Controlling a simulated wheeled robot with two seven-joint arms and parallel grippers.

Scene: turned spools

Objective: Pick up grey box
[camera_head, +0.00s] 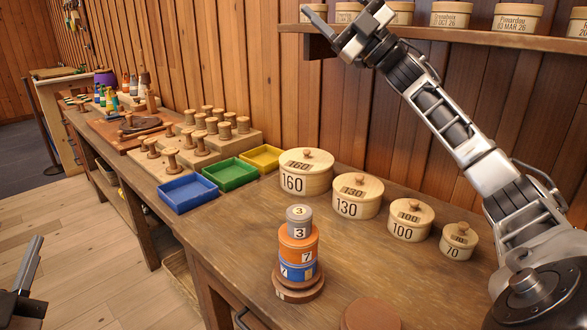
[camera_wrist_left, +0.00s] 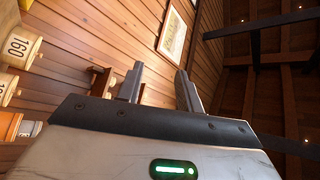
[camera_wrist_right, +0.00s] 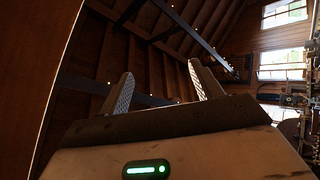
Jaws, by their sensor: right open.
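The grey box (camera_head: 299,222) is a small round lidded box marked 3. My left gripper (camera_head: 32,264) is at the lower left edge of the head view, off the bench and well away from the stack. Its fingers stand apart and empty in the left wrist view (camera_wrist_left: 160,86). My right gripper (camera_head: 326,28) is raised by the wall shelf, far above the stack. Its fingers are open and empty in the right wrist view (camera_wrist_right: 160,84).
Blue (camera_head: 187,205), green and yellow trays sit to the left. A brown disc (camera_head: 370,315) lies at the front. Bench right of the stack is clear.

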